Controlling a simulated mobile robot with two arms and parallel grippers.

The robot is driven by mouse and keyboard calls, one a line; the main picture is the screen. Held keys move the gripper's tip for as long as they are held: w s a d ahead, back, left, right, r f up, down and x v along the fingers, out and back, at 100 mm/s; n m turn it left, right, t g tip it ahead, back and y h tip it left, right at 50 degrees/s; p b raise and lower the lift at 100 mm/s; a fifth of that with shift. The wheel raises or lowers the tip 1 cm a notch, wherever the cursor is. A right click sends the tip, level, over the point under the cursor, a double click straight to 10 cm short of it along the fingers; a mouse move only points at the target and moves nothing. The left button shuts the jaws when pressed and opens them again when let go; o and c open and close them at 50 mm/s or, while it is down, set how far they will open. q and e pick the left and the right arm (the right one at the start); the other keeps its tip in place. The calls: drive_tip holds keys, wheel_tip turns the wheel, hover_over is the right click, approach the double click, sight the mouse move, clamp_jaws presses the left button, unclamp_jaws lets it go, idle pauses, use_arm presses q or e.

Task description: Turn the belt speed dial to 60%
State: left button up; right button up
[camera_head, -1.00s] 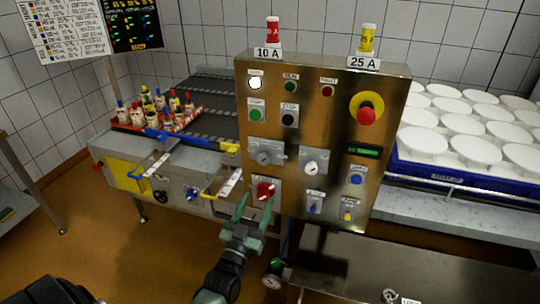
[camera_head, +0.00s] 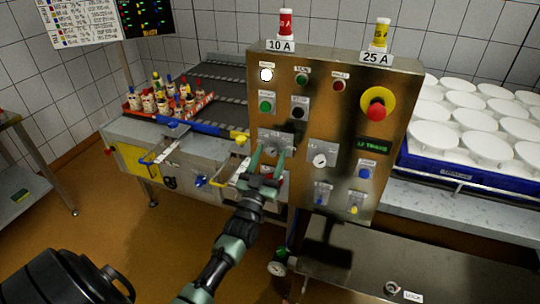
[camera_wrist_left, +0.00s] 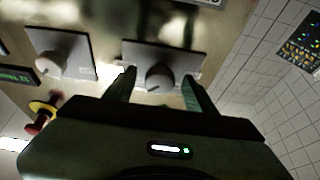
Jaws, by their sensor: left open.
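The left dial (camera_head: 271,147) sits on a pale plate; the right dial (camera_head: 320,160) is clear of my arm. My left gripper (camera_head: 269,155) is open in front of the left dial. In the left wrist view, this dial (camera_wrist_left: 159,77) shows between the two fingertips (camera_wrist_left: 157,85), apparently not gripped. The other dial (camera_wrist_left: 48,64) is to its left there. My right gripper is not in view.
A red emergency stop (camera_head: 375,109), green display (camera_head: 373,145) and small knobs crowd the panel. The red switch below the left dial is mostly hidden by my gripper.

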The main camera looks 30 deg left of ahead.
use_arm(q)
clamp_jaws()
drive_tip(key=shift+n+y, duration=0.4)
drive_tip(key=shift+n, duration=0.3)
drive_tip(key=n+g+y, duration=0.1)
drive_tip(key=n+y, duration=0.1)
drive_tip(key=n, duration=0.2)
drive_tip(key=shift+d+p, duration=0.2)
drive_tip(key=shift+p, duration=0.15)
drive_tip(key=n+g+y+p, duration=0.1)
drive_tip(key=n, duration=0.2)
drive_tip(key=n+g+y, duration=0.1)
drive_tip(key=n, duration=0.2)
drive_tip(key=shift+w+d+n+p, duration=0.1)
drive_tip(key=shift+n+p, duration=0.3)
drive_tip(key=shift+n+g+y, duration=0.3)
drive_tip(key=shift+y, duration=0.1)
unclamp_jaws()
